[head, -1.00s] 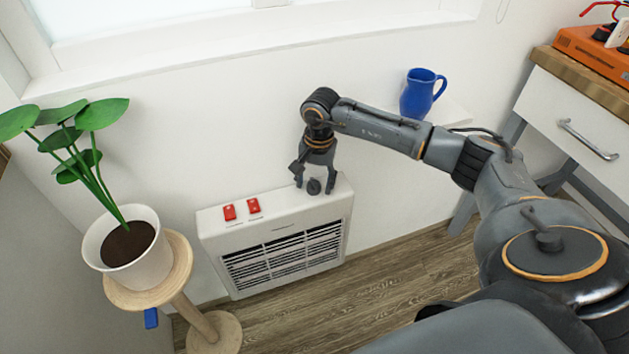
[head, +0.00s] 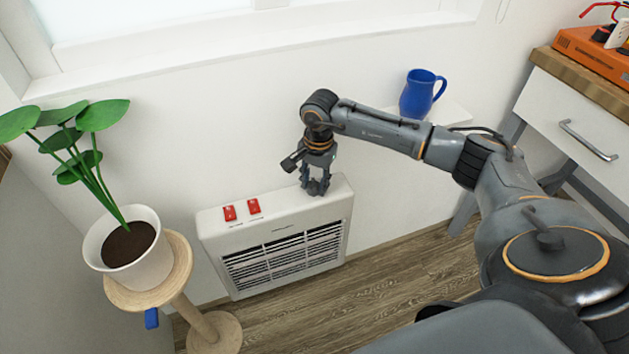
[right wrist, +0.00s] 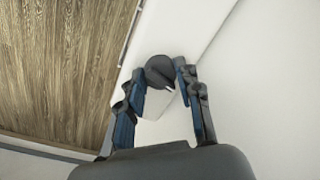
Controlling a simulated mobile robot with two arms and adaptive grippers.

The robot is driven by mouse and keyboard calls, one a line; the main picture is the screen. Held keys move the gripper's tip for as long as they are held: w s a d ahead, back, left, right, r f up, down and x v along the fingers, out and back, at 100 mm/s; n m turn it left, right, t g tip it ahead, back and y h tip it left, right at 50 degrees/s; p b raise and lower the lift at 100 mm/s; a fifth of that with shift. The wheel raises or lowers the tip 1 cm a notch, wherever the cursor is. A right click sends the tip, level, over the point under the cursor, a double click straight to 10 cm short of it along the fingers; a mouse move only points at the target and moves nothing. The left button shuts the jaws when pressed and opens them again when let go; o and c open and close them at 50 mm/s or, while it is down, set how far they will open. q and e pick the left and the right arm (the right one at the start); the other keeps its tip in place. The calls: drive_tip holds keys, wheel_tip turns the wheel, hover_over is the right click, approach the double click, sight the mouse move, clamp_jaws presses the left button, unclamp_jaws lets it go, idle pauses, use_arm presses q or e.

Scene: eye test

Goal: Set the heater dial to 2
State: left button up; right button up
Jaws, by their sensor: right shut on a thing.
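The white heater (head: 285,240) stands against the wall, with a dark grille on its front. Its dark dial is on the right part of the top; in the head view my right gripper (head: 317,190) mostly covers it. In the right wrist view the round dark dial (right wrist: 160,72) with a raised ridge sits between the fingertips of my right gripper (right wrist: 162,80). The gripper points down and is shut on the dial. The number the dial points to cannot be read. My left gripper is not in view.
Two red switches (head: 241,209) sit on the heater's top left. A potted plant (head: 130,250) on a wooden stand (head: 185,268) is at the left. A blue jug (head: 417,95) stands on a small white shelf (head: 455,113). A drawer unit (head: 570,110) is at the right.

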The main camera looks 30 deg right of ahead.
drive_tip(key=m, duration=0.4)
drive_tip(key=shift+m, duration=0.3)
drive_tip(key=m+p, duration=0.1)
drive_tip(key=m, duration=0.1)
drive_tip(key=shift+m+h, duration=0.3)
drive_tip(key=m, duration=0.2)
drive_tip(key=shift+a+m, duration=0.1)
drive_tip(key=shift+m, duration=0.3)
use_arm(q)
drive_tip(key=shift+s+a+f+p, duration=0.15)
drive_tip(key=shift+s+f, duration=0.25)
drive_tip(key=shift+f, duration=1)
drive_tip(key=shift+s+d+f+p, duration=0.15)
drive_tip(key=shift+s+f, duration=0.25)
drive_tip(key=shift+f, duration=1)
use_arm(e)
drive_tip(key=shift+m, duration=0.7)
